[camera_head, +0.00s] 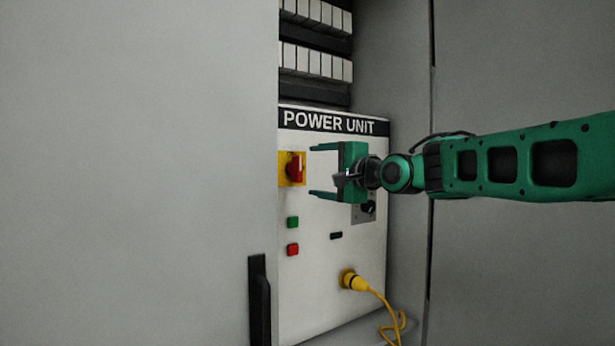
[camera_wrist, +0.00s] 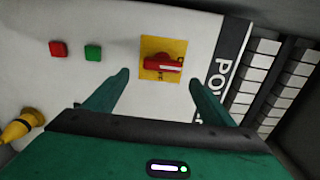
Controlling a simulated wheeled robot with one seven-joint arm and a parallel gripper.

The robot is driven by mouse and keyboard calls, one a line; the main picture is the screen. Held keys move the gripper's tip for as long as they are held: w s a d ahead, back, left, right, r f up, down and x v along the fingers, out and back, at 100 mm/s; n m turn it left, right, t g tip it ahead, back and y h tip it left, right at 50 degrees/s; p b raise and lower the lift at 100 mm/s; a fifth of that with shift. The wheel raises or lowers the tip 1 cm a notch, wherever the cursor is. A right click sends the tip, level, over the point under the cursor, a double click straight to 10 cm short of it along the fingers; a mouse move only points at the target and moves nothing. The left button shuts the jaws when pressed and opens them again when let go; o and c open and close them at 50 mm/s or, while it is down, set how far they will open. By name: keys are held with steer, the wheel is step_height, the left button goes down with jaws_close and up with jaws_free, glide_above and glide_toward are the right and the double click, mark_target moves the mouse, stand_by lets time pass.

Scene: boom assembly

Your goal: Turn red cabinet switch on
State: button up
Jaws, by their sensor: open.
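The red cabinet switch (camera_head: 296,167) is a red rotary handle on a yellow square plate on the white panel marked POWER UNIT. In the wrist view the red switch (camera_wrist: 163,65) sits ahead of my gripper, between the lines of the two fingers. My gripper (camera_head: 316,170) is green, open and empty, with its fingers pointing left toward the switch in the head view. In the wrist view my gripper (camera_wrist: 157,80) has its fingers spread, and no contact with the handle shows. The handle lies lengthwise across the picture there, its exact setting too small to read.
A green button (camera_head: 293,222) and a red button (camera_head: 293,249) are below the switch. A black knob (camera_head: 369,207) sits behind my gripper. A yellow plug (camera_head: 352,280) with a cable is lower. A grey door (camera_head: 150,170) with a black handle (camera_head: 259,300) borders the panel on the left.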

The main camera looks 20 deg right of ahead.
steer(key=v, duration=0.4)
steer(key=shift+s+d, duration=0.15)
steer(key=shift+s, duration=0.25)
steer(key=s+d+f+n+g+h, duration=0.1)
steer(key=s+d+f+g+h, duration=0.2)
steer(key=f, duration=0.6)
steer(key=s+d+f+n+g+h, duration=0.1)
steer(key=s+d+f+n+g, duration=0.1)
steer(key=s+d+f, duration=0.55)
steer(key=s+d+f+n+g+h, duration=0.1)
steer(key=s+f+g+h, duration=0.15)
steer(key=f, duration=0.75)
steer(key=s+f+n+g, duration=0.1)
steer(key=s+f+g, duration=0.2)
steer(key=s+f, duration=0.2)
steer(key=s+d+f+n+g, duration=0.1)
steer(key=s+f+g, duration=0.2)
steer(key=s, duration=0.9)
steer(key=s+f+n+g+y, duration=0.1)
steer(key=s+f+n+g, duration=0.1)
steer(key=s+f+g, duration=0.2)
steer(key=s+f, duration=0.3)
steer(key=s, duration=0.2)
steer(key=shift+s+d+f, duration=0.2)
steer(key=shift+d+f, duration=0.2)
